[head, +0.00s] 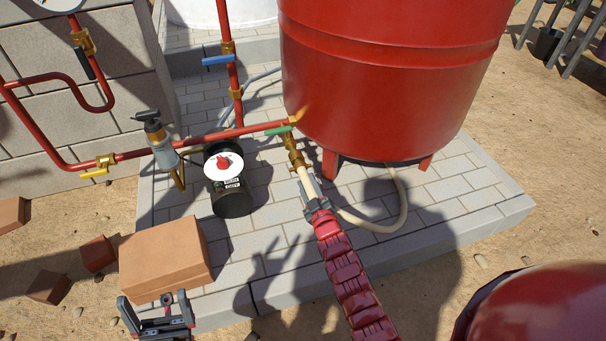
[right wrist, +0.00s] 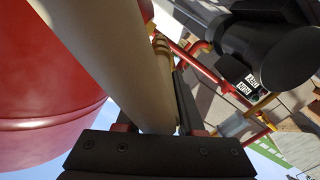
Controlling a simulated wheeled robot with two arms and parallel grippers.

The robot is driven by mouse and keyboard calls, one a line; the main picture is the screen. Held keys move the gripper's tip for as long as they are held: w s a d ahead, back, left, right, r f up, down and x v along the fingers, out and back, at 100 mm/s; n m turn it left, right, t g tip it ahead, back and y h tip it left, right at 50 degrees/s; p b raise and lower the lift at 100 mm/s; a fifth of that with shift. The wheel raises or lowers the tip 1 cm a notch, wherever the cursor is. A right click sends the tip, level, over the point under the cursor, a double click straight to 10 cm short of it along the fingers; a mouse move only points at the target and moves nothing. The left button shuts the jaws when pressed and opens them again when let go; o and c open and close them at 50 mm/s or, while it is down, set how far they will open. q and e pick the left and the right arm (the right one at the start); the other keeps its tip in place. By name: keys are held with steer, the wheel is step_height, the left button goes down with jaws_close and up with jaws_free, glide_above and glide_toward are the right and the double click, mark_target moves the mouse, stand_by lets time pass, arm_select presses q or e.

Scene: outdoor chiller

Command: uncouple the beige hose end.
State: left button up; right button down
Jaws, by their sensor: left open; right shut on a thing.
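The beige hose (head: 394,200) curls out from under the red tank, and its end section (head: 309,184) rises to a brass fitting (head: 295,158) below a green-handled valve (head: 278,131). My right gripper (head: 314,200) is shut on the beige hose end just below the brass fitting. In the right wrist view the beige hose (right wrist: 115,55) runs between the fingers, with brass (right wrist: 162,55) beyond it. The hose end meets the fitting in the head view; I cannot tell how firmly it is seated. My left gripper (head: 157,311) is open and empty at the bottom left, away from the hose.
The red tank (head: 395,80) stands on a paved slab (head: 480,200). A black cylindrical unit with a red knob (head: 231,185) stands left of the fitting. Red pipes (head: 215,137) cross behind. A terracotta block (head: 165,260) lies near my left gripper.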

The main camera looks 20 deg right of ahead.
steer(key=shift+s+d+p, duration=0.1)
steer(key=shift+s+p, duration=0.6)
steer(key=shift+s, duration=1.75)
steer(key=c, duration=1.1)
jaws_free()
steer(key=shift+c, duration=0.2)
steer(key=shift+r, duration=0.1)
jaws_close()
